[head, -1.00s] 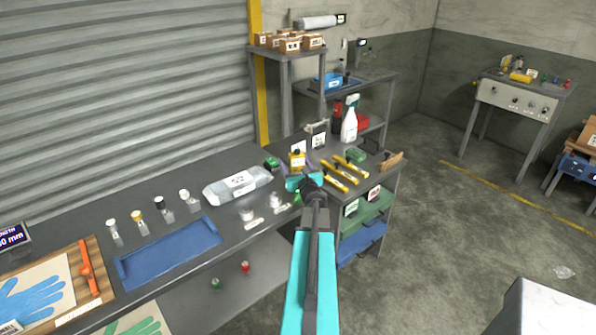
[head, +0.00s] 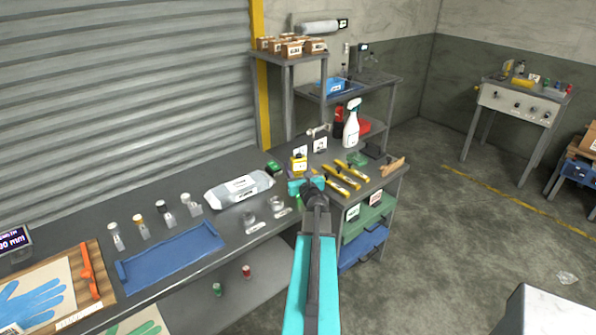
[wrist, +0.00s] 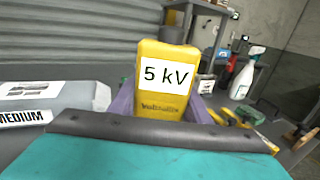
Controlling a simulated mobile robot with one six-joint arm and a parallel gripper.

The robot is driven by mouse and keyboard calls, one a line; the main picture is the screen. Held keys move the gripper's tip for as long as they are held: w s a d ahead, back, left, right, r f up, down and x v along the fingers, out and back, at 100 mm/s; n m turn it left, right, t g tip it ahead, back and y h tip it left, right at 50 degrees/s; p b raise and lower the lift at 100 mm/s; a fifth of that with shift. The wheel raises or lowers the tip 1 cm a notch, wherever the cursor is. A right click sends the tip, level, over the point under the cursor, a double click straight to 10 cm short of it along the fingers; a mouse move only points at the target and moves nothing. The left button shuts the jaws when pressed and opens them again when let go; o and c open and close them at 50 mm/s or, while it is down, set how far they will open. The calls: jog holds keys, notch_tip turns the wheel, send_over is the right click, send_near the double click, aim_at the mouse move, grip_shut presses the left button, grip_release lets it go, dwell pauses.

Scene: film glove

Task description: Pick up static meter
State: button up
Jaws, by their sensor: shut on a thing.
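The static meter is a yellow block with a white "5 kV" label (wrist: 165,82), upright in the middle of the wrist view. Purple fingers of my gripper (wrist: 163,106) stand at its left and right sides, shut on it. In the head view the meter (head: 299,164) shows small, just beyond the teal end of my arm. My gripper (head: 300,175) is mostly hidden there behind my wrist. The meter's base is hidden, so I cannot tell whether it touches the bench.
A grey-white "MEDIUM" pack (head: 239,190) lies close on the left. Yellow-handled tools (head: 343,178) lie on the right. A white spray bottle (head: 351,125) stands behind, right. A small green box (head: 273,169) is near the pack. A blue tray (head: 172,257) lies front left.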

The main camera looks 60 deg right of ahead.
jog(key=shift+r, duration=0.15)
notch_tip(320, 180, up, 10)
jog(key=b, duration=0.1)
dwell(0.6)
dwell(0.5)
